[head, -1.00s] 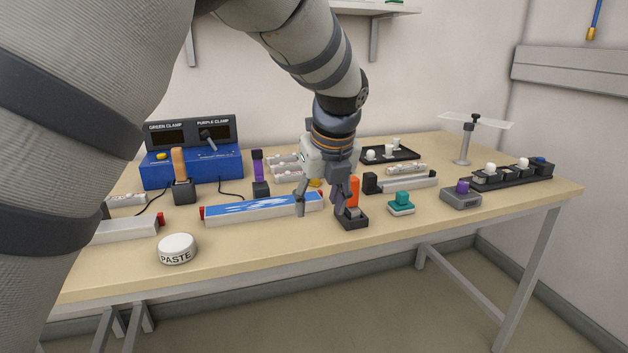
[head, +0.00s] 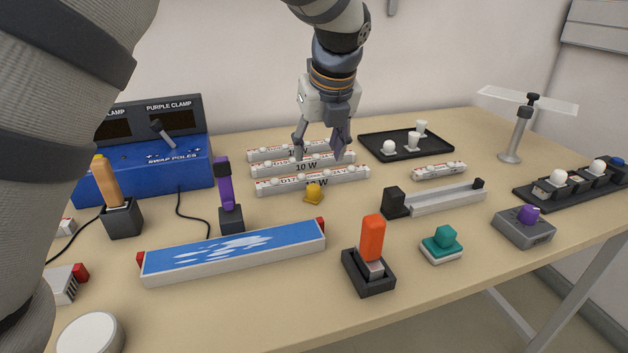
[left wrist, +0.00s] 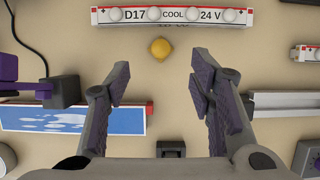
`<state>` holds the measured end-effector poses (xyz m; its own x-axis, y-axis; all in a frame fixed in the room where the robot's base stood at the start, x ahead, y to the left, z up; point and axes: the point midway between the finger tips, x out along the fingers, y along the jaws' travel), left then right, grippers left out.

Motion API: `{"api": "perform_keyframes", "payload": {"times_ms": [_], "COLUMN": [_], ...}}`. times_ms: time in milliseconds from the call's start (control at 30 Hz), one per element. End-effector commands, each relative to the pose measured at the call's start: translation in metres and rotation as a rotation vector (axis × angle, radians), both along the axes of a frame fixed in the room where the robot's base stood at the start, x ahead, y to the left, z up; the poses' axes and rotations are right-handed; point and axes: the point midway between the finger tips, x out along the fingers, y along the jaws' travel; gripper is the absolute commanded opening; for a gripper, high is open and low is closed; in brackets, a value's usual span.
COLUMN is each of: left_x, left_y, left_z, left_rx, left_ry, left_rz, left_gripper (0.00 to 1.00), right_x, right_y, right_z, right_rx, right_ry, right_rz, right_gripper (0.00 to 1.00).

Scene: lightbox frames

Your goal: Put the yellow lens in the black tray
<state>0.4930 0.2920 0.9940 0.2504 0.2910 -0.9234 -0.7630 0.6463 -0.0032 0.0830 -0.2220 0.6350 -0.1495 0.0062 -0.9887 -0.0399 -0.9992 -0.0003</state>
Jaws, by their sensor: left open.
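The yellow lens (head: 314,192) is a small dome on the table, just in front of the nearest white lamp strip. In the left wrist view the yellow lens (left wrist: 160,50) lies beyond my open fingertips, between their lines and near the strip marked D17. The black tray (head: 369,150) lies at the back of the table, with several white knobbed pieces in it. My left gripper (head: 322,158) is open and empty, above the lamp strips; it also shows in the left wrist view (left wrist: 160,82). My right gripper is not in view.
White lamp strips (head: 312,180) lie behind the lens. A blue-topped bar (head: 235,250), an orange-handled tool (head: 372,240) in a black base and a teal-knobbed block (head: 441,245) stand in front. A grey rail (head: 445,199) lies to the right. Bare table surrounds the lens in front.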

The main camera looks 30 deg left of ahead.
Motion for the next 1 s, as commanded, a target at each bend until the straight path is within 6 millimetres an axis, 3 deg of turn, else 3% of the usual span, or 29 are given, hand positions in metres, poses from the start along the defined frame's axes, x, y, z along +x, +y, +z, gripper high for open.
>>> {"api": "perform_keyframes", "payload": {"times_ms": [33, 133, 433, 600, 833, 1000], "left_x": [0.002, 0.008, 0.017, 0.025, 0.027, 0.027], "left_y": [0.003, 0.010, 0.018, 0.025, 0.027, 0.027], "left_z": [-0.016, -0.039, -0.071, -0.104, -0.106, -0.106], "left_rx": [0.000, 0.001, 0.001, 0.001, 0.001, 0.000], "left_ry": [0.012, 0.015, 0.009, 0.010, 0.002, 0.003], "left_rz": [0.002, 0.001, 0.000, 0.000, 0.000, 0.000], "left_gripper": [0.49, 0.49, 0.49, 0.49, 0.49, 0.13], "right_x": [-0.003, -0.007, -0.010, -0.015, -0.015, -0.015], "right_y": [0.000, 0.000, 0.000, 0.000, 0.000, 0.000], "right_z": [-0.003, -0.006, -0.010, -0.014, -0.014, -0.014], "right_rx": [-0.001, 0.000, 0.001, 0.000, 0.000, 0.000], "right_ry": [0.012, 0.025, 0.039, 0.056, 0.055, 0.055], "right_rz": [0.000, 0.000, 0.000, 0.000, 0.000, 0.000], "right_gripper": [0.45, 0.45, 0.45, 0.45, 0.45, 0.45]}}
